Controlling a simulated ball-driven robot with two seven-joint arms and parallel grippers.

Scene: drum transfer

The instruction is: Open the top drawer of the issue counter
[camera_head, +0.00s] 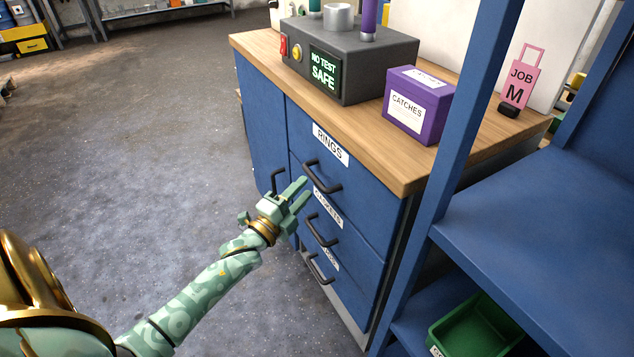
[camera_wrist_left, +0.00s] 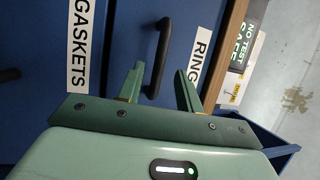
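The issue counter is a blue cabinet with a wooden top (camera_head: 378,135). Its top drawer (camera_head: 362,195), labelled RINGS, looks shut and has a black bar handle (camera_head: 323,177). My left gripper (camera_head: 301,190) is open in front of this handle. In the left wrist view the handle (camera_wrist_left: 160,58) lies between the two spread fingers (camera_wrist_left: 158,83), apart from both, nearer the left one. The GASKETS label (camera_wrist_left: 79,45) of the drawer below shows to the left there. My right gripper is in neither view.
A grey tester box (camera_head: 350,60) reading SAFE, a purple CATCHES box (camera_head: 418,104) and a pink JOB M tag (camera_head: 522,80) stand on the counter. A blue shelf rack (camera_head: 545,220) with a green bin (camera_head: 475,330) stands at right.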

